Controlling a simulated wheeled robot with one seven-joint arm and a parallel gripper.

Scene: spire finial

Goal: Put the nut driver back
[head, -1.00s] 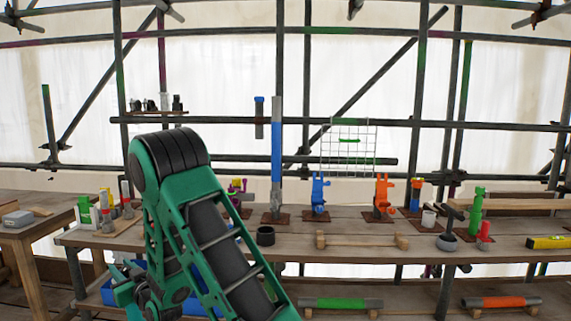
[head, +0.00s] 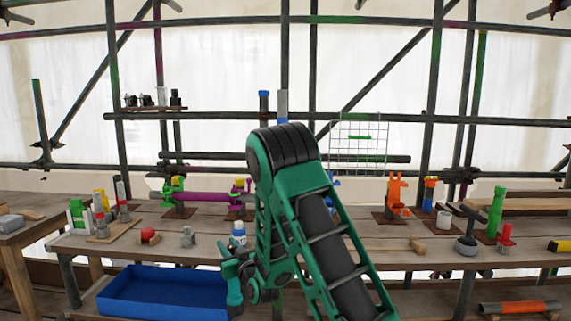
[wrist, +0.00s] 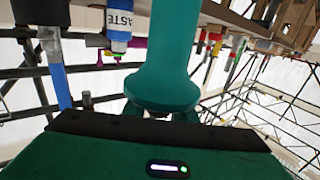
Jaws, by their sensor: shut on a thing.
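My gripper (head: 243,272) is low at the front edge of the workbench, beside the right end of a blue tray. It is shut on a teal, round-handled tool, which I take to be the nut driver (head: 234,296). In the wrist view the nut driver (wrist: 172,45) is a smooth teal shaft with a wide flared collar close to my gripper (wrist: 160,112). The teal fingers show only partly behind the collar. Its working end cannot be made out. No empty holder for it can be told apart in these views.
The blue tray (head: 165,296) sits below the bench front. A white-and-blue paste tube (head: 238,232) stands just above my gripper, also in the wrist view (wrist: 120,22). The bench (head: 200,246) holds clamps, a purple pipe (head: 205,197) and bottles. Scaffold poles rise behind.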

